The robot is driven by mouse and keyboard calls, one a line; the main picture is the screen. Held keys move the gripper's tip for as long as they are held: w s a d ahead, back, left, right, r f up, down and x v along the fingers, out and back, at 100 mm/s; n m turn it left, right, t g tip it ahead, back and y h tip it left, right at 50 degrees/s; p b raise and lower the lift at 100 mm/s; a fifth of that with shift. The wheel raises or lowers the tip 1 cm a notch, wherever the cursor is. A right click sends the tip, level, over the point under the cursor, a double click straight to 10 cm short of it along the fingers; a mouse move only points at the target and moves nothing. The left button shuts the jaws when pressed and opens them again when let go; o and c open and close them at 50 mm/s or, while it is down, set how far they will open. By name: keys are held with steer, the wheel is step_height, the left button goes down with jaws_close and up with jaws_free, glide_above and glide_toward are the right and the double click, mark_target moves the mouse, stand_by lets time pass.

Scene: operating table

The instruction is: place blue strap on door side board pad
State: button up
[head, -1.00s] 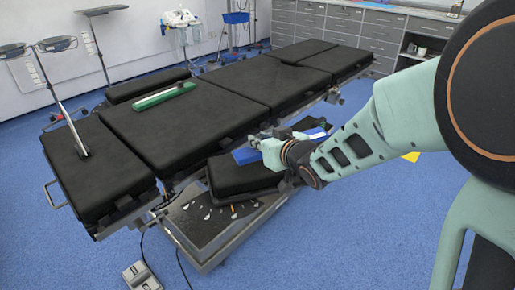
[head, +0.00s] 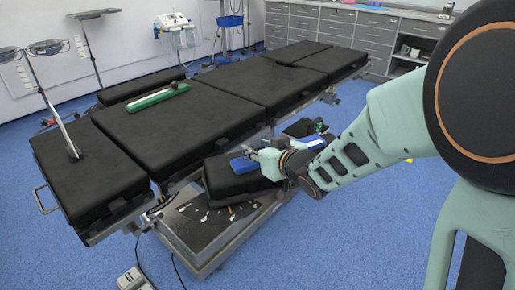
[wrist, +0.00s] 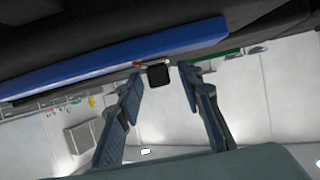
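A blue strap (head: 243,164) lies on the black board pad (head: 222,184) on the near side of the operating table. In the wrist view a long blue strap (wrist: 120,60) runs along a dark pad edge beyond my fingertips. My gripper (head: 256,154) is just above and beside the strap in the head view. In the wrist view my gripper (wrist: 161,75) has its two fingers apart, with no strap between them. A small black block (wrist: 158,75) shows between the fingertips; I cannot tell what it belongs to.
The black operating table (head: 180,130) stretches across the middle, with a green strap (head: 158,97) on it. Below is the metal table base (head: 205,245) with small items on it. A pedal (head: 132,280) stands on the blue floor. Grey cabinets (head: 335,25) line the back wall.

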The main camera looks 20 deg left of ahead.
steer(key=shift+r, duration=0.15)
steer(key=shift+s+d+r, duration=0.1)
steer(key=shift+r, duration=0.05)
steer(key=p+v, duration=0.3)
steer(key=v, duration=0.8)
steer(key=shift+s+d+p, duration=0.2)
steer(key=shift+s+p, duration=0.05)
steer(key=shift+p, duration=0.05)
steer(key=shift+r, duration=0.1)
